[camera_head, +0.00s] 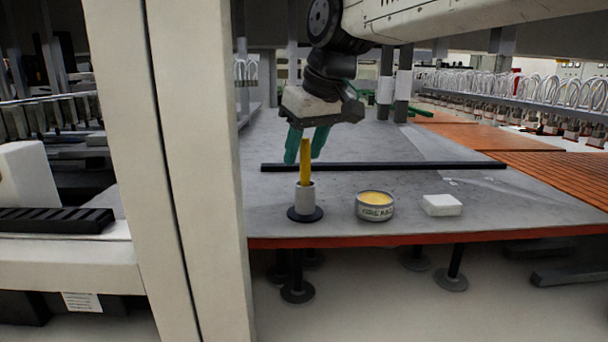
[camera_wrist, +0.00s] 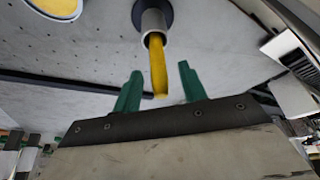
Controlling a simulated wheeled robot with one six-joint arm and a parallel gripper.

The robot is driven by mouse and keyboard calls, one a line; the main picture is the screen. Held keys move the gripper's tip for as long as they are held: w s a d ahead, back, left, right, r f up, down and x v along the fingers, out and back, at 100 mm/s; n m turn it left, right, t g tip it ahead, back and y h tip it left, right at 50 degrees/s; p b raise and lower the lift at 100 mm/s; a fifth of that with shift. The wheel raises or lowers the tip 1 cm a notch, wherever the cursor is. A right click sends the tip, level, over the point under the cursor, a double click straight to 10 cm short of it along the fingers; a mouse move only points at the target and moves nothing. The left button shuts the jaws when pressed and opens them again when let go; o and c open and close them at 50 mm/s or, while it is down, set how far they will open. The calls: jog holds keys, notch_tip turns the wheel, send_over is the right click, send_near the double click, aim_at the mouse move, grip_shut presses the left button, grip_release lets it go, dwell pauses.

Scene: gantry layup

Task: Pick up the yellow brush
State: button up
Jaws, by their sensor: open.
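The yellow brush (camera_head: 305,163) stands upright in a light grey cylindrical holder (camera_head: 305,200) with a dark round base, near the front left of the grey table (camera_head: 330,222). In the wrist view the brush (camera_wrist: 158,68) sticks out of the holder (camera_wrist: 153,20) toward my gripper. My gripper (camera_head: 305,150) has green fingers and is open, above and around the brush's upper end in the head view. In the wrist view the brush's free end lies between the two spread fingers (camera_wrist: 158,88). I cannot tell whether either finger touches it.
A round tin with yellow contents (camera_head: 375,206) and a white block (camera_head: 442,205) stand right of the holder. A long dark bar (camera_head: 400,166) lies across the table behind them. A pale upright column (camera_head: 200,170) stands at the left. The table's front edge is orange.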

jog(key=shift+x, duration=0.85)
grip_shut()
jog(key=shift+r, duration=0.1)
